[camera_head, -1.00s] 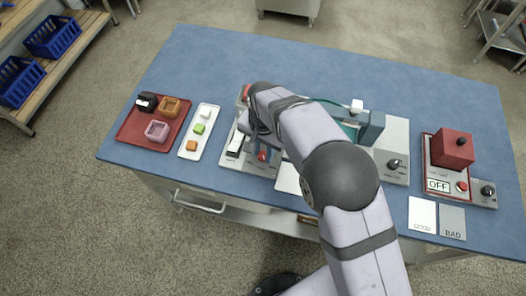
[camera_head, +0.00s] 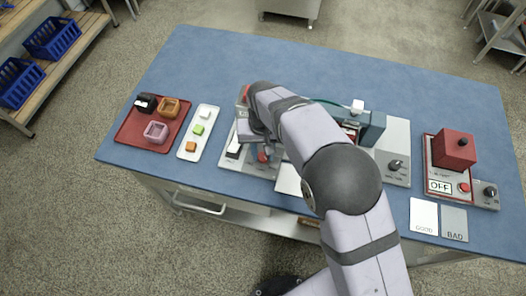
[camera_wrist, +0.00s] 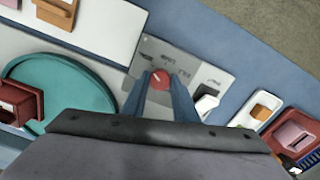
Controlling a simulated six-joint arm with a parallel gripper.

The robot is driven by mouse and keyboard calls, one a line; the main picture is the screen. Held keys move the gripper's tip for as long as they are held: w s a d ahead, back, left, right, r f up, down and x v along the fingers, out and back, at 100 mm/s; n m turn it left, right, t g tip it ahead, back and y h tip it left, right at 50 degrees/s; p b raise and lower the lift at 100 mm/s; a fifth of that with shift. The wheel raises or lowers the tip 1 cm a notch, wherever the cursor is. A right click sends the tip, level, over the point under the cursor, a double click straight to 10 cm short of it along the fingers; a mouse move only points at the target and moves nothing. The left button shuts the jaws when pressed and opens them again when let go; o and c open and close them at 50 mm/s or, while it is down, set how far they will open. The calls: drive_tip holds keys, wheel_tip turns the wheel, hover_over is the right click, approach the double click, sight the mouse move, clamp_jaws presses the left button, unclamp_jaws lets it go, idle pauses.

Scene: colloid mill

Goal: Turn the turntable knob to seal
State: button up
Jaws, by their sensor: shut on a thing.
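The red knob (camera_wrist: 158,80) with a pale mark on top stands on a grey labelled panel (camera_wrist: 190,65) in the wrist view. My gripper (camera_wrist: 160,84) has one blue-grey finger on each side of the knob and is shut on it. The knob also shows small below my wrist in the head view (camera_head: 264,154). The teal turntable (camera_wrist: 85,95) lies left of the panel in the wrist view, with a dark red block (camera_wrist: 20,103) at its left edge. My arm hides much of the turntable in the head view. The panel's lettering is not readable.
A black-and-white switch (camera_wrist: 206,100) sits close right of the knob in the wrist view. In the head view, a white tray (camera_head: 204,114) and a red tray (camera_head: 133,133) with small items lie left. A red box (camera_head: 454,149) stands right, by an OFF sign.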

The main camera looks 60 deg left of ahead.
sight(263, 156)
drive_tip(key=o, duration=1.1)
drive_tip(key=shift+c, duration=0.2)
drive_tip(key=shift+r, duration=0.1)
drive_tip(key=shift+r+b, duration=1)
drive_tip(key=shift+r, duration=2.6)
